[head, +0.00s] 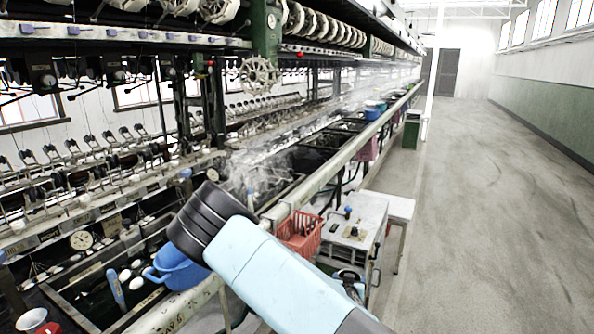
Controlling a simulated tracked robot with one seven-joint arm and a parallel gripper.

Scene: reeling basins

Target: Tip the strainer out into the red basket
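The red basket (301,231) is an open plastic basket with slotted sides. It hangs or sits at the outer side of the bench rail, right of my arm, and its lower part is partly hidden by the arm. A blue rounded vessel (178,272) with a loop handle sits by the near basin, left of my arm. I cannot tell whether it is the strainer, and my arm hides part of it. No other strainer can be made out. My arm crosses the lower middle of the picture, and my gripper's fingers do not show.
Several white cocoons (124,275) and a blue-handled tool (116,288) lie at the near basin. A dial gauge (81,240) stands behind them. A grey cabinet (352,232) stands right of the basket. Reeling machinery hangs above the basins. The floor aisle (490,210) at right is clear.

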